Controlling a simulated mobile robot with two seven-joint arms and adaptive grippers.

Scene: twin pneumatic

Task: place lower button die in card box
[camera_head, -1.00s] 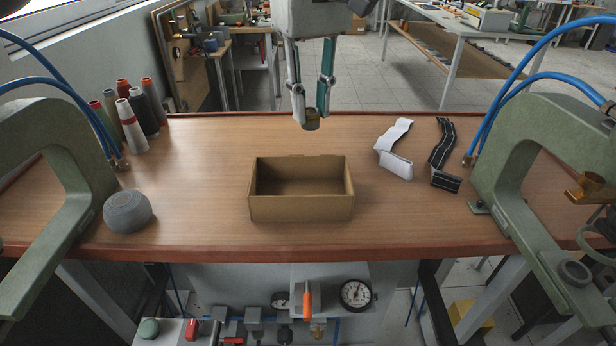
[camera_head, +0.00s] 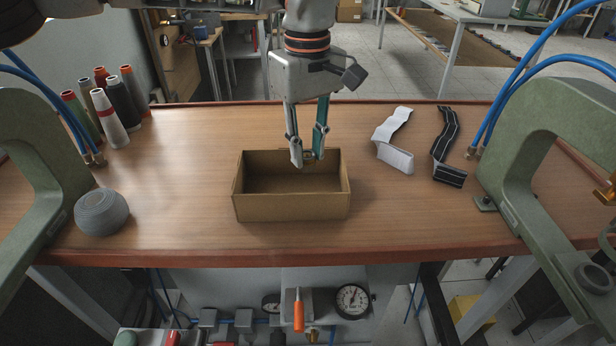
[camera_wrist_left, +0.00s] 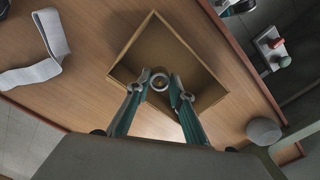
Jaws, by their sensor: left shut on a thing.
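My left gripper (camera_head: 307,158) comes down from above at the back of the card box in the head view. It is shut on the small brass-coloured button die (camera_head: 309,155), which is partly hidden by the fingers. The left wrist view shows the round die (camera_wrist_left: 160,82) between the two fingertips, over the box opening. The open card box (camera_head: 292,207) stands on the table, and its visible inside looks empty. I cannot tell exactly how far the die is above the box floor.
Green presses stand at the left (camera_head: 28,190) and right (camera_head: 520,150) table ends. Thread cones (camera_head: 105,120) and a grey round object (camera_head: 102,212) are at the left. White (camera_head: 394,140) and black (camera_head: 445,145) strips lie right of the box. Table around the box is clear.

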